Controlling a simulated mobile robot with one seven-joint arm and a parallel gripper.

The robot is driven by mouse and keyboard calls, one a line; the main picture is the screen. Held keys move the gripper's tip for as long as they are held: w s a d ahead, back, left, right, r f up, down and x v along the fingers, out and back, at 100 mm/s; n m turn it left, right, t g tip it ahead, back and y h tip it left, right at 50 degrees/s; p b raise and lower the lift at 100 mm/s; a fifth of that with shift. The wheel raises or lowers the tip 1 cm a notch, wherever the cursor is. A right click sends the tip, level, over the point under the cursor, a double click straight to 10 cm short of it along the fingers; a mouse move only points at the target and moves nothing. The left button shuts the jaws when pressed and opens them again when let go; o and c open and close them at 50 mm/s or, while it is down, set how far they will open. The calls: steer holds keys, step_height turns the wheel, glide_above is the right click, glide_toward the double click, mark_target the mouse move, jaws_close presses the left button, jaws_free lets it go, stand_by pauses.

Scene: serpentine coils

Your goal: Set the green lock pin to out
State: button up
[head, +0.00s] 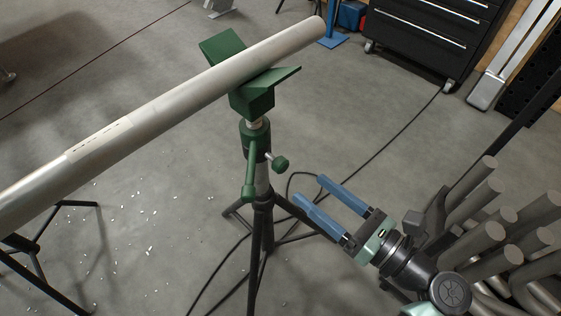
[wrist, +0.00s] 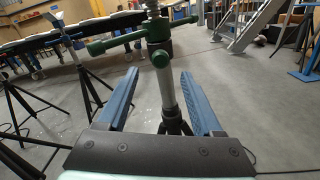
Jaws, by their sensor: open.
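The green lock pin (head: 281,164) is a round-knobbed pin on the right side of the stand's green collar (head: 256,142). A short pale shaft shows between its knob and the collar. In the wrist view its knob (wrist: 160,59) faces me, in line with the gap between my fingers and beyond their tips. My gripper (head: 310,190) is open and empty, below and to the right of the knob in the head view. Its two blue fingers also show in the wrist view (wrist: 160,76). How far the pin is drawn out is hard to tell.
A green handle (head: 250,175) hangs from the collar. The green V-shaped head (head: 252,100) carries a long grey pipe (head: 160,110). Black tripod legs (head: 258,250) stand below. Several bent pipes (head: 500,215) crowd the right beside my arm. A black tool cabinet (head: 425,35) stands behind.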

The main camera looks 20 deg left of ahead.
mark_target(285, 168)
steer(key=b+x, duration=0.2)
steer(key=x, duration=0.7)
steer(key=shift+a, duration=0.1)
jaws_close()
steer(key=shift+f, duration=0.1)
stand_by(1.0)
